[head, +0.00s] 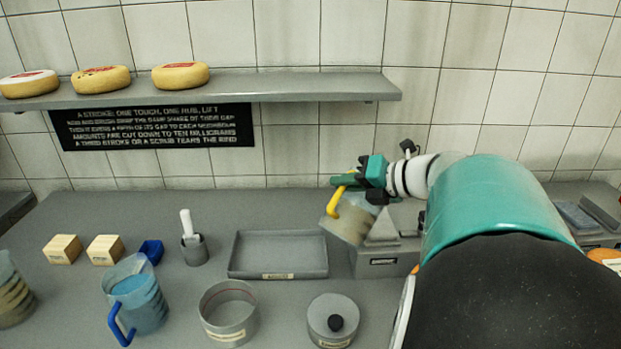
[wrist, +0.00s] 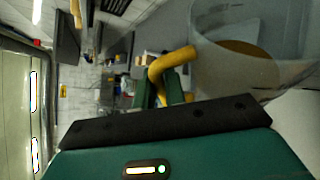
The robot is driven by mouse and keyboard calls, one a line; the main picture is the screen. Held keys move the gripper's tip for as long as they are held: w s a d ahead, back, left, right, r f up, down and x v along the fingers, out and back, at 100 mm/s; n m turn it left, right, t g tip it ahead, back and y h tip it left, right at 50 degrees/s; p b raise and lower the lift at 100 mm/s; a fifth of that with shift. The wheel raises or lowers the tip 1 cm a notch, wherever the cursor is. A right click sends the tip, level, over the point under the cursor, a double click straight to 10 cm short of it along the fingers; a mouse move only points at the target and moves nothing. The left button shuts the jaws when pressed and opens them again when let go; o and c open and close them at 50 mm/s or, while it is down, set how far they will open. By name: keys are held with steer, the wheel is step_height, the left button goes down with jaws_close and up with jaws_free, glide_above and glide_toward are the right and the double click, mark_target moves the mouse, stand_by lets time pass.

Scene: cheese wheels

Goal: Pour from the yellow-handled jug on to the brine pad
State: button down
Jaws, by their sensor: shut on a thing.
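The yellow-handled jug (head: 349,224) is clear, with a yellow handle, and hangs tilted above the counter in the head view. My gripper (head: 347,182) is shut on its handle. In the wrist view the yellow handle lies between the fingers (wrist: 160,88), and the jug's clear body (wrist: 212,62) shows at upper right with brownish contents. The label is too small to read, so I cannot tell which surface is the brine pad.
A shallow grey tray (head: 278,258) lies left of the jug. In front are an open round pot (head: 229,312) and a lidded pot (head: 333,321). A blue-handled jug (head: 138,295) and a brush holder (head: 195,249) stand further left. Cheese wheels sit on the shelf (head: 250,88).

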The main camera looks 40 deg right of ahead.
steer(key=shift+d, duration=0.25)
steer(key=shift+w+d+r+m, duration=0.1)
steer(key=shift+d+r+m, duration=0.05)
steer(key=shift+d+m, duration=0.15)
steer(key=shift+w+d+r+m+y, duration=0.1)
steer(key=shift+d+r+m+y, duration=0.1)
steer(key=shift+d+m+y, duration=0.3)
steer(key=shift+w+d+r+m+y, duration=0.1)
steer(key=shift+d+r+m+y, duration=0.15)
steer(key=shift+d, duration=0.45)
stand_by(6.2)
